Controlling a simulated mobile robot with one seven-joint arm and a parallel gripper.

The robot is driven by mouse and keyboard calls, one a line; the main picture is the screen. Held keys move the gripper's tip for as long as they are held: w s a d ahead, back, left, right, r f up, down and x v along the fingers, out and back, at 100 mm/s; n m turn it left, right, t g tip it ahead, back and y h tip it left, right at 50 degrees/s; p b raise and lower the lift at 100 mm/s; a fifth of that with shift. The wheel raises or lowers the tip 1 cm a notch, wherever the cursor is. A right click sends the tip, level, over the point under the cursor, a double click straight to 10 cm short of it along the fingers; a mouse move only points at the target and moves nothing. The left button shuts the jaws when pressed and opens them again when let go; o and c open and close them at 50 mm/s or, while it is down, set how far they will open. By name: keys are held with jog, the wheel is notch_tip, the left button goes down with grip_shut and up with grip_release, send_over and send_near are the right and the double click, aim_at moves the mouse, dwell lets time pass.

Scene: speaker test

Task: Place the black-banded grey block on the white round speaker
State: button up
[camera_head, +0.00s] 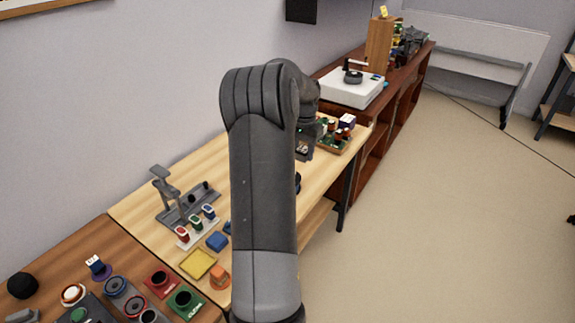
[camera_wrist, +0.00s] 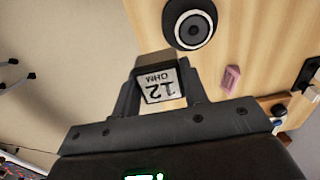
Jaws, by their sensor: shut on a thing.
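My gripper (camera_wrist: 162,76) is shut on a grey block (camera_wrist: 158,90) in the wrist view. In the head view my gripper (camera_head: 304,147) is partly hidden behind my arm, and the block and speaker cannot be made out.
In the head view, a tray of small parts (camera_head: 335,134) stands at the table's far end.

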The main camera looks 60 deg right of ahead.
jog(key=w+f, duration=0.1)
jog(key=w, duration=0.1)
jog(key=w+f, duration=0.2)
jog(key=w, duration=0.1)
jog(key=shift+w+a+f, duration=0.2)
jog(key=shift+w+f, duration=0.1)
jog(key=shift+w, duration=0.05)
jog(key=shift+f, duration=1.9)
jog(key=shift+f, duration=0.2)
jog(key=o, duration=1)
